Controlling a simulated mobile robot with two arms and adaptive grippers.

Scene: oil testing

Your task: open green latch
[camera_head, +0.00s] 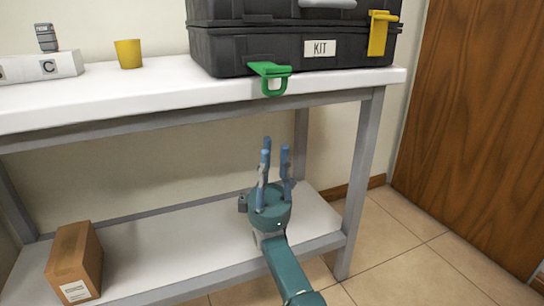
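The green latch (270,76) hangs at the lower left of the front of the black case (255,49), its loop end sticking out past the table's front edge. It appears swung down and outward, unlike the yellow latch (379,34) at the right, which stands upright against the case. My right gripper (276,146) is below the green latch and the tabletop, fingers pointing up. Its two fingers are apart with nothing between them. It does not touch the latch. My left gripper is not in view.
The lower shelf (165,262) carries a brown box (75,262). A table leg (358,185) stands right of my gripper. A wooden door (480,120) is at right.

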